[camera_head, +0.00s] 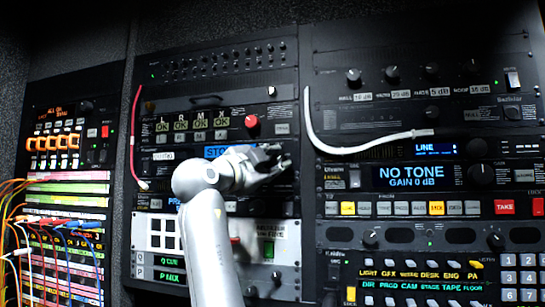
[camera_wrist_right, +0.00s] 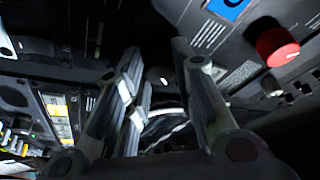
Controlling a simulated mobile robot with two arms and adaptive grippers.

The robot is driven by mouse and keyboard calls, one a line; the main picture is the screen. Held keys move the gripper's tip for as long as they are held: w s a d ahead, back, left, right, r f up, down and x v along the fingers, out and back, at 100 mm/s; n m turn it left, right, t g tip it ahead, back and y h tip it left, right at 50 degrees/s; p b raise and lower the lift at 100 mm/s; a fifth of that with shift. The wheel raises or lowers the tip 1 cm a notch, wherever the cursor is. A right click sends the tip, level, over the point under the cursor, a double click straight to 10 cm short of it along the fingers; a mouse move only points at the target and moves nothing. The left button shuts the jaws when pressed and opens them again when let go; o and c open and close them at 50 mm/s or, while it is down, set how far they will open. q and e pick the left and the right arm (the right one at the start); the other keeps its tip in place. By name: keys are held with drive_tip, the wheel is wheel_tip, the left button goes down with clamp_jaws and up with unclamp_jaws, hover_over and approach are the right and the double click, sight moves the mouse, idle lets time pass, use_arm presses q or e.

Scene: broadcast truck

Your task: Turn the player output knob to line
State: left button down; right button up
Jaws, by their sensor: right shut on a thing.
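The player panel with a blue display reading "STO…" (camera_head: 216,151) is in the middle rack, partly covered by my right arm. My right gripper (camera_head: 284,162) is at the right end of this panel, its fingers pointing right and shut on a small part there. The fingers hide that part, which I take to be the player output knob; its setting cannot be read. In the right wrist view the two fingers (camera_wrist_right: 158,58) reach forward toward the dark panel, with the held part not clearly visible. My left gripper is not in view.
A red knob (camera_head: 252,122) sits just above the gripper; it also shows in the wrist view (camera_wrist_right: 277,45). A white cable (camera_head: 370,144) and a red cable (camera_head: 133,125) hang nearby. The right rack has a "NO TONE" display (camera_head: 415,176) and many buttons.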

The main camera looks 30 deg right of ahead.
drive_tip(key=shift+f+g, duration=0.2)
drive_tip(key=shift+g, duration=0.1)
drive_tip(key=o, duration=1)
drive_tip(key=shift+r, duration=0.15)
drive_tip(key=shift+o, duration=0.2)
drive_tip(key=v, duration=1.2)
